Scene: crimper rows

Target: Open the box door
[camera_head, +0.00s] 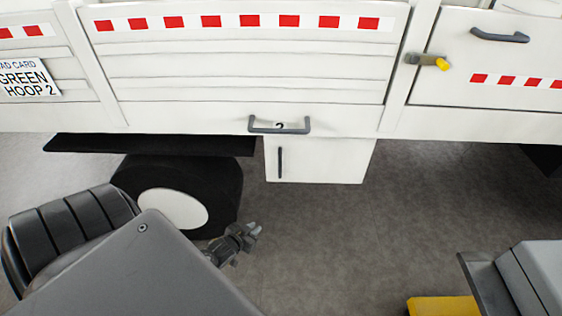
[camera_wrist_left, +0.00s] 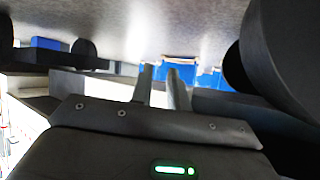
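A white box (camera_head: 335,162) hangs under the side of a white truck bed in the head view. Its front door (camera_head: 310,168) looks closed, and a dark upright handle (camera_head: 280,163) is at the door's left edge. My left gripper (camera_head: 254,230) is below and left of this handle, near the wheel, apart from the box. In the left wrist view, the two fingers of my left gripper (camera_wrist_left: 160,75) stand apart with a gap between them and nothing held. The box cannot be made out there. My right gripper is not in view.
A black wheel (camera_head: 225,185) with a white hub is left of the box, under a dark fender (camera_head: 150,145). The grey floor (camera_head: 400,215) right of the box is clear.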

